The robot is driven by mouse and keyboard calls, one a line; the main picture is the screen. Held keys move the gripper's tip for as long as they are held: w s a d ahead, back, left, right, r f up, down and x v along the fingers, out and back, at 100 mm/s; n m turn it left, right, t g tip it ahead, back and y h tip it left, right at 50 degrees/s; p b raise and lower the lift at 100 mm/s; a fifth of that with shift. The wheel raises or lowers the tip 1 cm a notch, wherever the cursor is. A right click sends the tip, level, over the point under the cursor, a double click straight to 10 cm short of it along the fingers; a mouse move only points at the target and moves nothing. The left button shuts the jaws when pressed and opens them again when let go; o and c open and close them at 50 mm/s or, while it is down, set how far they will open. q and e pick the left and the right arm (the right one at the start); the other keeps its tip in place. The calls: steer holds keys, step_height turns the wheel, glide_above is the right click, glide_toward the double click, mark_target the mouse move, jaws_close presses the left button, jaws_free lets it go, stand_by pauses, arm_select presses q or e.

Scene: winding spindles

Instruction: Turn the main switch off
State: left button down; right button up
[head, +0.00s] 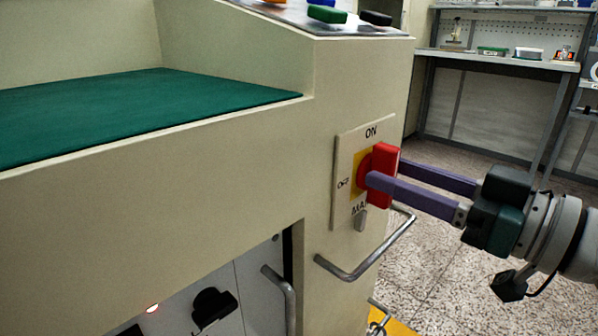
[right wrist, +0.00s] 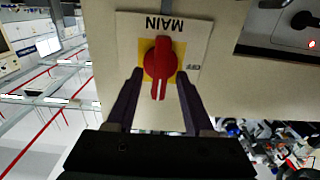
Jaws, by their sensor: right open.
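The main switch is a red rotary handle (head: 384,176) on a yellow square, set on a pale plate (head: 345,150) marked ON at the top, OFF at the left and MAIN below. Its red handle (right wrist: 159,70) also shows in the right wrist view, where its long end points down, away from the word MAIN, so toward ON. My right gripper (head: 386,172) is open, with one purple finger on each side of the handle. In the right wrist view my right gripper (right wrist: 160,75) shows gaps between both fingers and the handle. My left gripper is out of view.
The switch sits on a cream machine body (head: 200,190) with a green top surface (head: 140,110). A metal bar handle (head: 365,262) juts out just below the switch. A grey shelf bench (head: 500,62) stands at the back right, with open speckled floor before it.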

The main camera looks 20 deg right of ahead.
steer(key=shift+w+a, duration=0.15)
steer(key=shift+w, duration=0.1)
jaws_close()
stand_by(0.3)
